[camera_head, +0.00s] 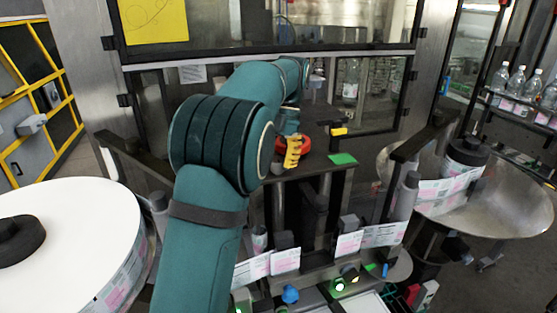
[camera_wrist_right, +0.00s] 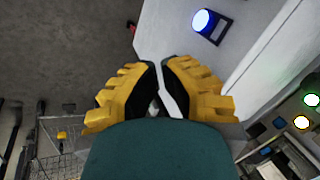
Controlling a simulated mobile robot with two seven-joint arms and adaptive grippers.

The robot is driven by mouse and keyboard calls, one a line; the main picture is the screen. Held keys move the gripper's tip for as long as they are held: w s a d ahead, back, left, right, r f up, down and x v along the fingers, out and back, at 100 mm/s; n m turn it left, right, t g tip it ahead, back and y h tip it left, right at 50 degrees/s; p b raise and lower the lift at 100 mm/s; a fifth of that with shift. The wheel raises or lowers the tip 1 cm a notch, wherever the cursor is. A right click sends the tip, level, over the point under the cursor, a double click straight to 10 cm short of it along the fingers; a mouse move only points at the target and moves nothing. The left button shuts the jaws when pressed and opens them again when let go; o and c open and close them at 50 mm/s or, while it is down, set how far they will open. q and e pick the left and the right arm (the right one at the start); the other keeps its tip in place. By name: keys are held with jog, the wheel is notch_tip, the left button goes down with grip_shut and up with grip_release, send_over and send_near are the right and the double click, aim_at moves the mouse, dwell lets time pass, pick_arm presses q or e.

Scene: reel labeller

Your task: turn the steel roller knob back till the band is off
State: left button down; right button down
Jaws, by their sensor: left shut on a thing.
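My left gripper (camera_head: 293,151) has its yellow fingers shut at the machine's middle, beside a red round part (camera_head: 304,144). The steel roller knob sits where the fingers close, but the fingers and arm hide it. I cannot make out the band. My right gripper (camera_wrist_right: 160,64) shows only in the right wrist view. Its yellow fingertips are close together, with a narrow gap and nothing seen between them.
A large white label reel (camera_head: 70,240) stands at left, a steel dish (camera_head: 510,210) at right. Lit green button (camera_head: 339,286) and blue button (camera_head: 290,294) sit at the front. Bottles (camera_head: 516,82) stand at upper right. A blue lamp (camera_wrist_right: 205,21) is near my right gripper.

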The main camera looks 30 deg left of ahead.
pick_arm(q)
jog(key=shift+f, duration=0.15)
dwell(0.3)
jog(key=c, duration=0.6)
grip_release()
jog(key=shift+o, duration=0.2)
